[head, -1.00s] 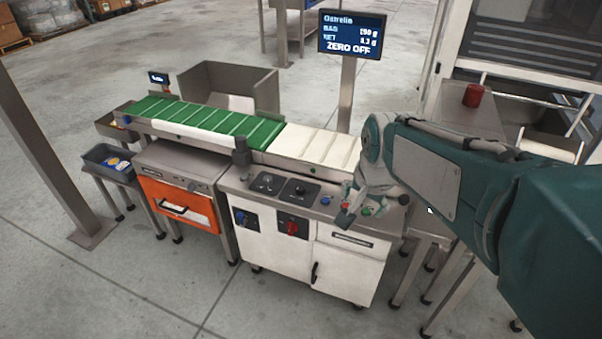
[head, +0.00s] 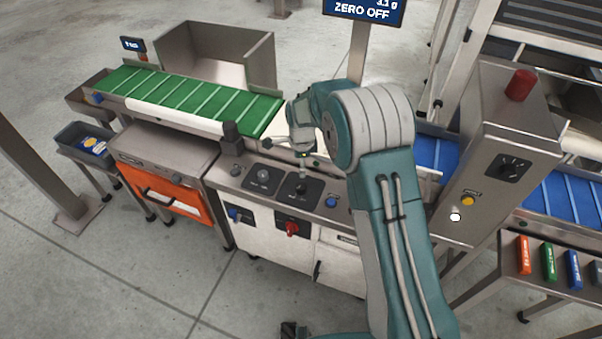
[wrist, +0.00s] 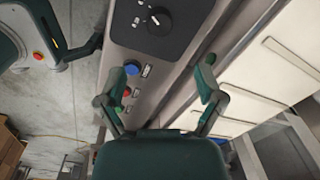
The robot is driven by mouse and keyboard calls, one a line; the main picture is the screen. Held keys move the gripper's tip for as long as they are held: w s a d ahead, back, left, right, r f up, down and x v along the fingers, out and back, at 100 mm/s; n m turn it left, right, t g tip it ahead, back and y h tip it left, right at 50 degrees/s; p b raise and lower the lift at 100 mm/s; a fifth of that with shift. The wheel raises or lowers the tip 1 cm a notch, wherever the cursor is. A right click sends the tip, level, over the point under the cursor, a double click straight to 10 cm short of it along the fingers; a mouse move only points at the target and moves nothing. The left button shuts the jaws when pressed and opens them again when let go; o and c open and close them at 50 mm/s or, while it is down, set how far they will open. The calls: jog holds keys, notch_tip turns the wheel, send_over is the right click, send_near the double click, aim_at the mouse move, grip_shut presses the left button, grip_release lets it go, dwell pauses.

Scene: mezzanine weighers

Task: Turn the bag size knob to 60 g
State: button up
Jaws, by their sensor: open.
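The white machine's steel control top holds two black dial plates, a left dial (head: 263,177) and a right dial (head: 300,188). Their labels are too small to read, so I cannot tell which is the bag size knob. The right dial, beside a blue button (head: 331,202), shows at the top of the wrist view as a black knob (wrist: 159,20) with a pale mark. My gripper (head: 296,152) is above and behind the right dial. In the wrist view my open, empty gripper (wrist: 154,90) has its fingers spread astride the panel, with the knob ahead of the fingertips.
The display (head: 363,10) reads ZERO OFF; its top is cut off. A dark post (head: 231,135) rises left of the dials. Red (wrist: 127,91) and green (wrist: 119,109) buttons lie near the blue one. A steel pillar (head: 500,150) stands at right.

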aim_at(301, 185)
jog(key=f, duration=1.1)
jog(key=shift+w, duration=0.25)
jog(key=c, duration=1.2)
